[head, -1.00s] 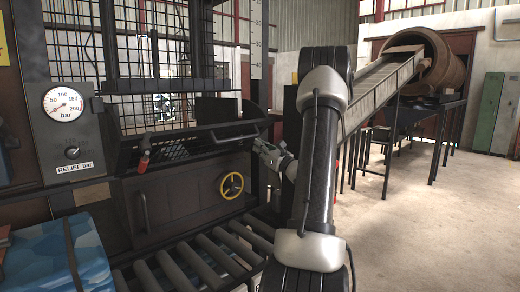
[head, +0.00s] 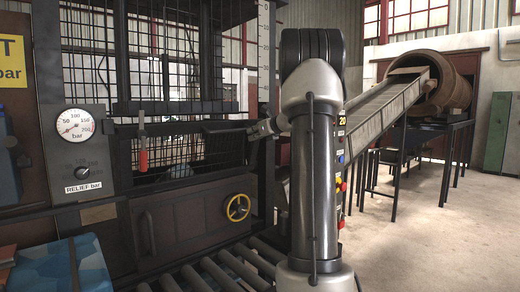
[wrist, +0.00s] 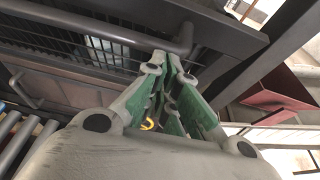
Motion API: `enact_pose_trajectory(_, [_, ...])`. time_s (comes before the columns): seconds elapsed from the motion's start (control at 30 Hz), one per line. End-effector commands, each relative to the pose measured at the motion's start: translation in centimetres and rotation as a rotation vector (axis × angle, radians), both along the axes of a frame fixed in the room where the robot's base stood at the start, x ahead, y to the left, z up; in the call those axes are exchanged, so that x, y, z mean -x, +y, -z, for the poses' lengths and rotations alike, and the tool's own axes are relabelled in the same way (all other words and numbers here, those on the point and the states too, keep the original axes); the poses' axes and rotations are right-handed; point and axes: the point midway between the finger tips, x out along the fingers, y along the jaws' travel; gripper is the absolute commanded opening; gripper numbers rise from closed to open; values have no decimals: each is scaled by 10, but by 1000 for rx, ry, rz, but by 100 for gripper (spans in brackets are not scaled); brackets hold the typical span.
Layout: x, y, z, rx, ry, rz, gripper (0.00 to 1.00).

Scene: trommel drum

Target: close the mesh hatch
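The mesh hatch (head: 182,152) is a dark wire-grid panel low in the cage front in the head view, above the dark lower panel. It looks close to upright, though its exact gap to the frame is hard to tell. Its dark handle bar (head: 228,130) is on the right; the bar also crosses the top of the wrist view (wrist: 105,30). A red-gripped latch lever (head: 143,155) hangs at the left. My gripper (head: 262,130) is at the bar's right end, partly hidden by my arm. In the wrist view its fingertips (wrist: 160,64) are together just below the bar's bent end, with nothing visible between them.
A yellow handwheel (head: 238,207) and roller conveyor (head: 225,270) are below the hatch. A gauge panel (head: 80,150) stands left. A control post (head: 341,150) stands behind my arm. The sloping chute (head: 385,110) and drum (head: 445,85) are right, with open floor before them.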

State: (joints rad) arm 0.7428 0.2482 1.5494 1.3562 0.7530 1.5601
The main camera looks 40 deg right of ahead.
Motion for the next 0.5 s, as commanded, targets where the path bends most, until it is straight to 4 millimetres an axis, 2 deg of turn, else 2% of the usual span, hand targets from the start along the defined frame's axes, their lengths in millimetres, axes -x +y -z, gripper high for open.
enact_pose_trajectory(0.03, [-10,3,-11,9,27,-7,0])
enact_pose_trajectory(0.2, [-33,2,-25,2,53,-4,0])
enact_pose_trajectory(0.5, [-62,3,-39,-2,55,-2,0])
